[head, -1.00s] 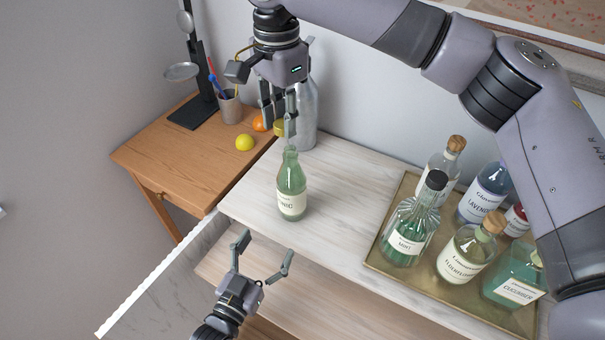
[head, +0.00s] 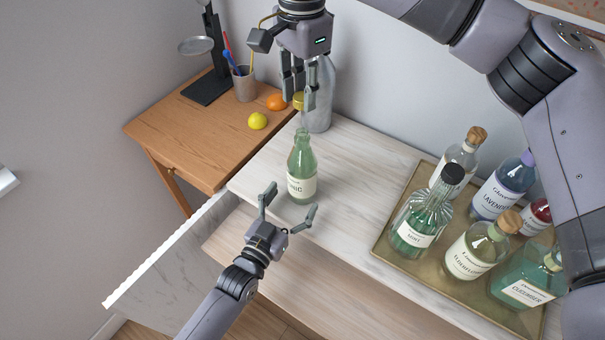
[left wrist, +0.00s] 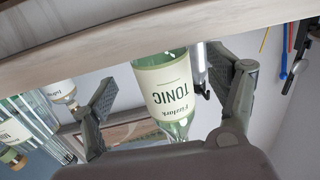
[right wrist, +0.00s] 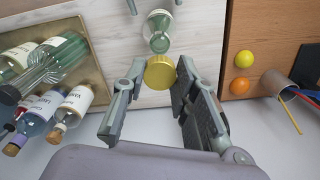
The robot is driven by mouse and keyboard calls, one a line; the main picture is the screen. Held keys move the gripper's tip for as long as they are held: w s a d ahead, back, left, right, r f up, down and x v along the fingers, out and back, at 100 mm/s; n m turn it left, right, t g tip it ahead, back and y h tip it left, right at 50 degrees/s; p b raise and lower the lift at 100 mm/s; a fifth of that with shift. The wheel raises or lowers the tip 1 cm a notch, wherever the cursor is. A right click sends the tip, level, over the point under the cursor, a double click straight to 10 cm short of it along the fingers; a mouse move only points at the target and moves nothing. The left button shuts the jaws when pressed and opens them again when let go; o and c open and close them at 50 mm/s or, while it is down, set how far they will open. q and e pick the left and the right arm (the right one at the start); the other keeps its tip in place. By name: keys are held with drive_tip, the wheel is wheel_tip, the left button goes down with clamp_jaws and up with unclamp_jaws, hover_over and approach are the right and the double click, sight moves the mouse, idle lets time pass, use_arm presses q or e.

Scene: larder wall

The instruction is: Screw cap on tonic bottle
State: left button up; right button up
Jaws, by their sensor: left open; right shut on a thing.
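The green tonic bottle (head: 302,172) stands upright and uncapped on the pale wooden counter. It also shows in the left wrist view (left wrist: 168,92), between the spread fingers, and in the right wrist view (right wrist: 158,28). My left gripper (head: 291,203) is open, low on the near side of the bottle and not closed on it. My right gripper (head: 298,99) points down and is shut on the gold cap (right wrist: 160,72). It holds the cap above the bottle's mouth with a gap between. In the head view the fingers partly hide the cap.
A brass tray (head: 382,238) with several corked bottles stands at right. A silver bottle (head: 319,110) stands behind the right gripper. A wooden desk (head: 178,130) at left bears a lemon (head: 257,121), an orange (head: 277,102) and a pen cup (head: 244,86).

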sight(303, 183)
use_arm(q)
drive_tip(key=x, duration=0.6)
drive_tip(key=shift+r, duration=0.1)
drive_tip(key=shift+c, duration=0.5)
drive_tip(key=c, duration=1.7)
use_arm(e)
drive_tip(key=shift+f, duration=2.5)
drive_tip(key=shift+f, duration=0.85)
drive_tip(key=shift+f, duration=0.55)
